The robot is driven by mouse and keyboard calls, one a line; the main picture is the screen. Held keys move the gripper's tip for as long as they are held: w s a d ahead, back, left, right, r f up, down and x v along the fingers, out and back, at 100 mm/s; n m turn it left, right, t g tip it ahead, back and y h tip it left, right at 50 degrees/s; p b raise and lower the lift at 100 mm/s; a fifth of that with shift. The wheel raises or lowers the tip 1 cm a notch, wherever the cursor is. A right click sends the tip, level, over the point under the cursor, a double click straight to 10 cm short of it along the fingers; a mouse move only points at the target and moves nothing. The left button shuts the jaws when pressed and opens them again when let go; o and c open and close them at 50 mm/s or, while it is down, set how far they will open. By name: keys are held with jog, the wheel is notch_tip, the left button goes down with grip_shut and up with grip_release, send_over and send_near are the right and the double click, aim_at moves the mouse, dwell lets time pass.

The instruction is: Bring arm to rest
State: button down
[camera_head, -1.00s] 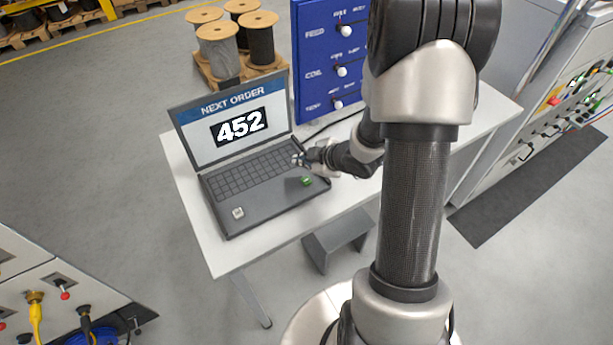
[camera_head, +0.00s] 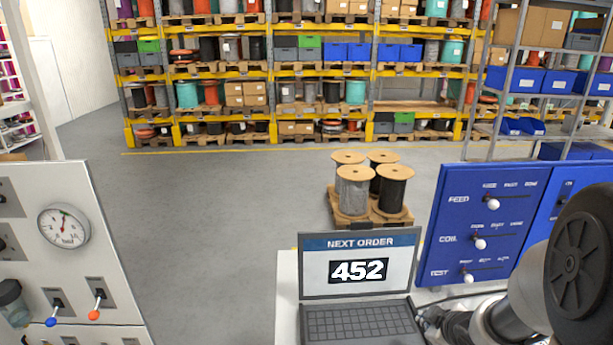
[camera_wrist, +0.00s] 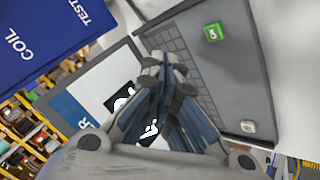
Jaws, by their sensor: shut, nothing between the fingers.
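My gripper (camera_wrist: 167,68) is shut and empty in the wrist view. It hangs over the laptop (camera_wrist: 205,75), whose keyboard and screen lie partly behind the fingers. A green button block (camera_wrist: 214,31) and a small white block (camera_wrist: 248,126) sit on the laptop beside the keyboard, apart from the fingers in the picture. In the head view my arm comes in from the lower right, and its end is by the right edge of the laptop keyboard (camera_head: 362,322). The laptop screen (camera_head: 359,265) reads NEXT ORDER 452. The fingertips are hard to see in the head view.
A blue panel (camera_head: 466,251) with white knobs stands close behind my arm. A pallet (camera_head: 365,219) with several cable reels is on the floor beyond the laptop. A grey panel (camera_head: 110,215) with a gauge stands left. Loaded shelves line the back; open floor lies between.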

jog(key=s+a+m+g+b, duration=0.2)
jog(key=s+a+m+b, duration=0.2)
jog(key=s, duration=0.8)
jog(key=s+a+m+g+b, duration=0.1)
jog(key=s+a+m+b, duration=0.4)
jog(key=s+a+b, duration=0.4)
jog(key=s+a+r, duration=0.1)
jog(key=s+a, duration=0.1)
jog(key=s, duration=0.2)
jog(key=shift+g+y, duration=0.4)
